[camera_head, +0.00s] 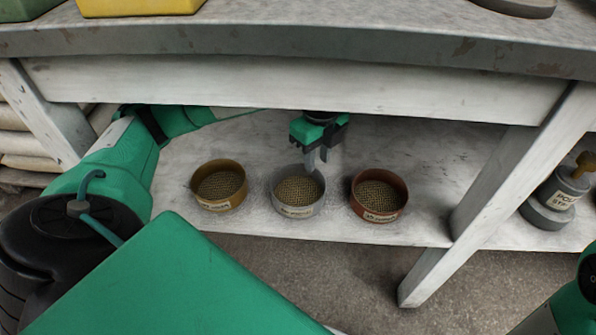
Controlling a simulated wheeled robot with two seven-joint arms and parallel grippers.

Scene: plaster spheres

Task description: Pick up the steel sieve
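The steel sieve (298,211) is a round grey metal ring with a mesh bottom and a small label on its front. It stands upright on the low shelf, between a brass-coloured sieve (219,204) and a reddish copper-coloured sieve (379,214). My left gripper (317,166) points down at the steel sieve's far rim. Its two fingertips show slightly apart, with nothing visible between them. The nearer fingertip overlaps the rim in the picture; I cannot tell if it touches. My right gripper is not in view; part of the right arm shows at the bottom right corner.
The table top (330,45) and its white front rail hang over the shelf (400,232). A slanted white leg (515,185) stands right of the sieves. A grey labelled object with a brass knob (562,190) is beyond it. The shelf right of the copper sieve is clear.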

